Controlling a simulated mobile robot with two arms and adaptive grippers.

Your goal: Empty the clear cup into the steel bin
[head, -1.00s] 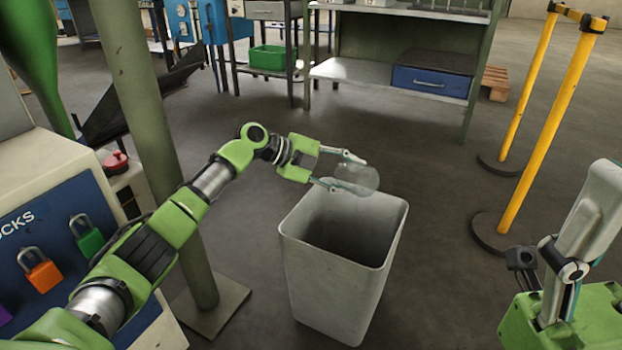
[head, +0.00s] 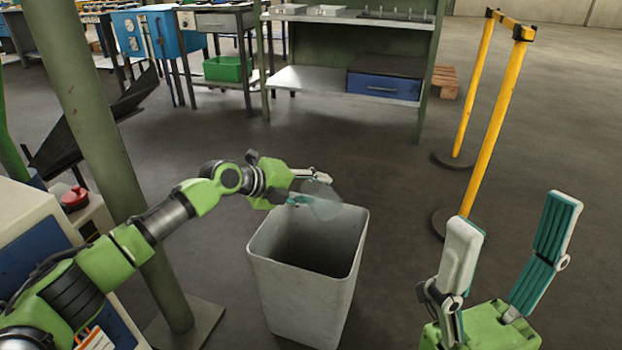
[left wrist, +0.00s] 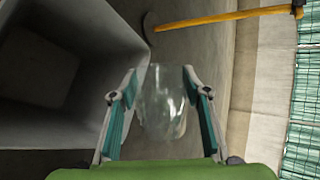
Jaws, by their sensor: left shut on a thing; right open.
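The clear cup (head: 322,200) is held in my left gripper (head: 308,188), above the far rim of the steel bin (head: 306,295). The cup looks tilted in the head view. In the left wrist view the cup (left wrist: 163,102) sits between the two fingers of my left gripper (left wrist: 160,95), with the bin (left wrist: 55,110) beside it on the left. I cannot make out any contents in the cup. The part of the bin's inside that shows is dark and looks empty. My right gripper (head: 510,240) is open and empty at the lower right, well apart from the bin.
A green post (head: 110,150) stands left of the bin, near my left arm. Yellow barrier posts (head: 490,120) stand at the right. A workbench (head: 310,80) with a blue drawer (head: 385,82) is at the back. The floor around the bin is mostly clear.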

